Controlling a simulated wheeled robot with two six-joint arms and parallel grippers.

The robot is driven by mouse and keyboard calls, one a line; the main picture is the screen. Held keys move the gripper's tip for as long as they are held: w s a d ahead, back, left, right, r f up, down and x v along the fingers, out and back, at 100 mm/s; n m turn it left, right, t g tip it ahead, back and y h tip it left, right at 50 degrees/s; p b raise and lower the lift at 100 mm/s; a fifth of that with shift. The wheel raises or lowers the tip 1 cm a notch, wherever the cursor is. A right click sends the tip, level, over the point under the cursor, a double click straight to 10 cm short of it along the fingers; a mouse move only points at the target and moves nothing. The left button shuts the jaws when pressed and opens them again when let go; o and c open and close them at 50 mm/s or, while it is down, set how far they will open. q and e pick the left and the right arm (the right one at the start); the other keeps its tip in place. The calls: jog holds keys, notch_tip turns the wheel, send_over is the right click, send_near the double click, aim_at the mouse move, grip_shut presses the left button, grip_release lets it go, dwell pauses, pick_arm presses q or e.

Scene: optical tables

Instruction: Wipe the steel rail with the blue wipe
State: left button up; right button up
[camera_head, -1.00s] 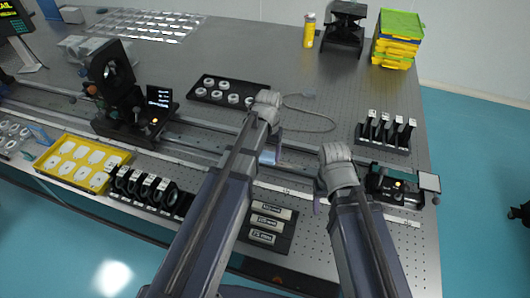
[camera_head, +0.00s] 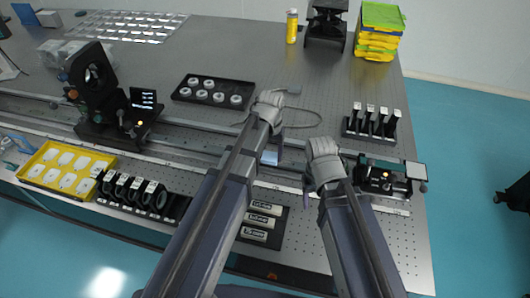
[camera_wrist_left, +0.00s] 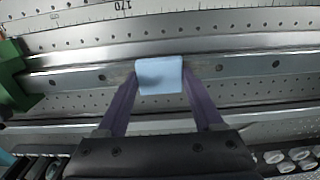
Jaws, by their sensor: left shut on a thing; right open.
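The blue wipe (camera_head: 270,157) is a small light-blue pad held between the fingertips of my left gripper (camera_head: 269,150). In the left wrist view the wipe (camera_wrist_left: 160,75) lies over the steel rail (camera_wrist_left: 245,66), with purple fingers on both sides of it. It appears to be at the rail's surface, but I cannot tell whether it presses on it. Faint brownish patches show on the rail beside the wipe. The long rail (camera_head: 190,124) runs left to right across the table. My right gripper (camera_head: 308,190) is open and empty, to the right of the wipe; its fingers are partly hidden.
A black optical mount (camera_head: 100,125) stands on the rail at left and a small device (camera_head: 385,178) at right. A ring tray (camera_head: 180,96) and cable (camera_head: 315,113) lie behind. Black holders (camera_head: 140,192) and labelled blocks (camera_head: 262,220) sit in front. In the wrist view a green part (camera_wrist_left: 12,75) is at left.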

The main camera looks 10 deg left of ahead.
aim_at(285, 163)
pick_arm(q)
jog(key=shift+d+r, duration=0.1)
jog(key=shift+d, duration=0.85)
jog(key=shift+d, duration=0.1)
jog(key=shift+s+d, duration=0.2)
jog(key=shift+d, duration=1.35)
pick_arm(e)
jog(key=shift+a+f, duration=0.1)
pick_arm(q)
jog(key=shift+d, duration=0.1)
